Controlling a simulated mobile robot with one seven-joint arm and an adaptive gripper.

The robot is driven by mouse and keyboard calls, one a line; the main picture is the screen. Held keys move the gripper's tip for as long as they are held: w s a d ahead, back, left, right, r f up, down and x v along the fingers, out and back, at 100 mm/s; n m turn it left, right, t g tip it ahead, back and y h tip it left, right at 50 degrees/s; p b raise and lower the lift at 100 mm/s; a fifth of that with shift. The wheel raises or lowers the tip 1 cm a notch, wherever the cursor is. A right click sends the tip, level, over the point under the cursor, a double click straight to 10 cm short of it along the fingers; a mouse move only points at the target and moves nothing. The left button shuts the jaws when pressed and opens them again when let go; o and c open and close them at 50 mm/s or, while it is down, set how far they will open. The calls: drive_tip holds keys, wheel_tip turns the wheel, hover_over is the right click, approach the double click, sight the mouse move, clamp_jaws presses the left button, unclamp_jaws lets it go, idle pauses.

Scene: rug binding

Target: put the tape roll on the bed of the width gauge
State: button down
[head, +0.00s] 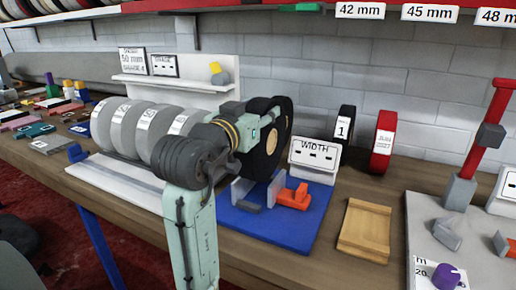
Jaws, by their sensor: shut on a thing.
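The width gauge has a blue base (298,238), with grey upright jaws (243,190), an orange slider (294,197) and a white WIDTH sign (317,155) behind. A thick black tape roll (284,118) with a tan core stands on edge above the back left of the gauge. My gripper (258,130) is at the roll's left side and shut on it. My arm and the roll hide the fingertips. The roll appears raised above the blue base; part of the base behind my arm is hidden.
Large grey rolls (103,124) stand on a white board at left. A black roll labelled 1 (346,124) and a red roll (382,142) stand behind the gauge. A wooden tray (364,229) lies right of it. A red-handled grey device (460,192) stands far right.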

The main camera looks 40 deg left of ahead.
drive_tip(key=shift+f, duration=2.8)
drive_tip(key=shift+f, duration=0.15)
drive_tip(key=c, duration=1)
unclamp_jaws()
drive_tip(key=shift+o, duration=0.2)
